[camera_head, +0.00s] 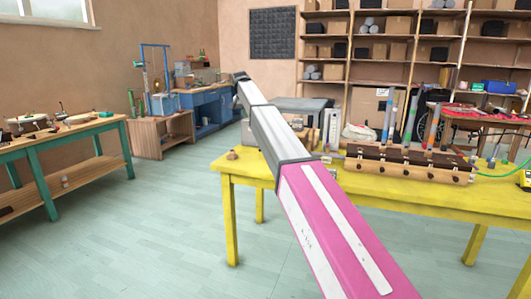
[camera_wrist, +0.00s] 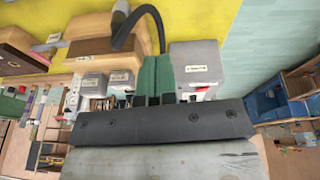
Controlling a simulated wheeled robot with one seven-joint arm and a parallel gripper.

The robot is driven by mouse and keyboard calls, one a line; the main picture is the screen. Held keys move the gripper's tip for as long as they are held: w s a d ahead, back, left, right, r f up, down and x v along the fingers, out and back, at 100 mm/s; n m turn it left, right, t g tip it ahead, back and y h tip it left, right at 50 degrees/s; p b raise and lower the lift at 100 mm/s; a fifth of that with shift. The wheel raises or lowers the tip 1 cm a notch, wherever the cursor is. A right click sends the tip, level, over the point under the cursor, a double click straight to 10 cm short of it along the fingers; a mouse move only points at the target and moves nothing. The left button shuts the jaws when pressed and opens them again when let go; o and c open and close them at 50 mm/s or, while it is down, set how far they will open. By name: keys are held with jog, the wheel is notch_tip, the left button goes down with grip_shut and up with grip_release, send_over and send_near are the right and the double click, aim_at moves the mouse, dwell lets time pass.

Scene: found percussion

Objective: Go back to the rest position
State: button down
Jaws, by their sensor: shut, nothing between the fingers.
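My gripper (camera_wrist: 160,99) shows in the wrist view as short dark fingers at the top edge of a black bar. The fingers are close together with nothing visible between them. Beyond them are a green block-like thing, a curved black hose and grey boxes with labels, over a yellow table surface (camera_wrist: 215,18). I cannot tell how far the fingers are from these things. In the head view my pink and silver arm reaches from the bottom right up over the yellow table (camera_head: 240,168). The gripper cannot be made out there.
A wooden instrument with upright tubes (camera_head: 410,170) stands on the yellow table, right of my arm. A small brown thing (camera_head: 233,155) lies near its left corner. A green-legged workbench (camera_head: 70,130) is at left, blue cabinets (camera_head: 205,108) behind. Floor between is clear.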

jog(key=s+d+f+n+g, duration=0.1)
jog(key=s+d+f, duration=0.55)
jog(key=f, duration=0.45)
jog(key=s+d+f, duration=0.6)
jog(key=s+f, duration=0.2)
jog(key=f, duration=0.2)
jog(key=s+d+f+n+g, duration=0.1)
jog(key=s+d+f, duration=0.55)
jog(key=f, duration=0.45)
jog(key=s+d+f, duration=0.3)
jog(key=s+f, duration=0.2)
jog(key=s, duration=0.4)
jog(key=s+d+f+n+y, duration=0.1)
jog(key=s+d+f, duration=0.2)
jog(key=s, duration=0.7)
jog(key=s+d+f, duration=0.3)
jog(key=s+f, duration=0.4)
jog(key=s, duration=0.2)
jog(key=shift+s+d+f+g+y, duration=0.2)
jog(key=shift+s+d+g+y, duration=0.1)
jog(key=shift+g, duration=0.1)
